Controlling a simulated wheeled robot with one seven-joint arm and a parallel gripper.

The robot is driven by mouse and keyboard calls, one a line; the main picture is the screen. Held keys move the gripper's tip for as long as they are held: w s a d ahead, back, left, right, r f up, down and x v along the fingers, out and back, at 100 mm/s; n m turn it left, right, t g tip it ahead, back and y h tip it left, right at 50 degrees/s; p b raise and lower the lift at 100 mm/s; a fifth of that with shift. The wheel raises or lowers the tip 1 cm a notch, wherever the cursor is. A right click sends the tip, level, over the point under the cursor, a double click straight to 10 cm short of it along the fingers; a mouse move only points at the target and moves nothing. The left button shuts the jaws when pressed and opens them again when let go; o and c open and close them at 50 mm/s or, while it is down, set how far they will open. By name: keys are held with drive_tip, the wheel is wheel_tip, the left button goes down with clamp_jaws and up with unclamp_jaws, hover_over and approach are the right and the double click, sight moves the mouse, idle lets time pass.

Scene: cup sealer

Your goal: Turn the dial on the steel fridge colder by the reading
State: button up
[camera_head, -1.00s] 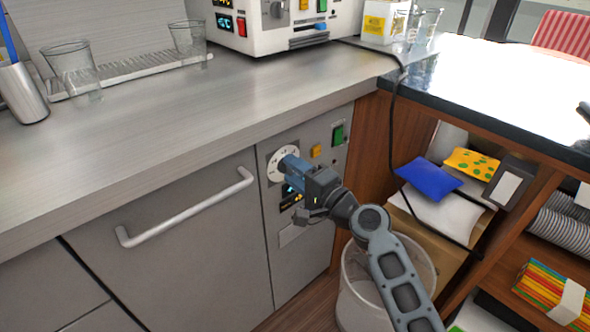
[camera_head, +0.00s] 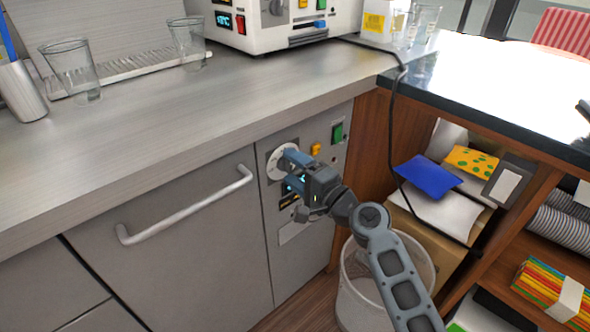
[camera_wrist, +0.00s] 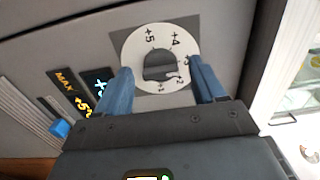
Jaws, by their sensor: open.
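The dial (camera_wrist: 160,66) is a white disc with a dark grey knob, on a grey plate on the fridge's control panel; numbers such as +5 and +4 show around it. In the head view the dial (camera_head: 275,162) is partly hidden behind my gripper. My gripper (camera_wrist: 160,88) is open, with one blue finger on each side of the dial's lower part; I cannot tell whether they touch it. In the head view my gripper (camera_head: 291,172) is right at the panel. The steel fridge (camera_head: 170,255) has a long bar handle. A lit display (camera_wrist: 99,84) sits beside a yellow MAX label.
A yellow switch (camera_head: 316,149) and a green switch (camera_head: 337,132) are on the panel right of the dial. A waste bin (camera_head: 350,300) stands below my arm. The counter edge (camera_head: 200,148) overhangs the panel. Open wooden shelves are at the right.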

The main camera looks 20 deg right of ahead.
drive_tip(key=v, duration=0.7)
drive_tip(key=shift+s, duration=0.35)
drive_tip(key=shift+d, duration=0.1)
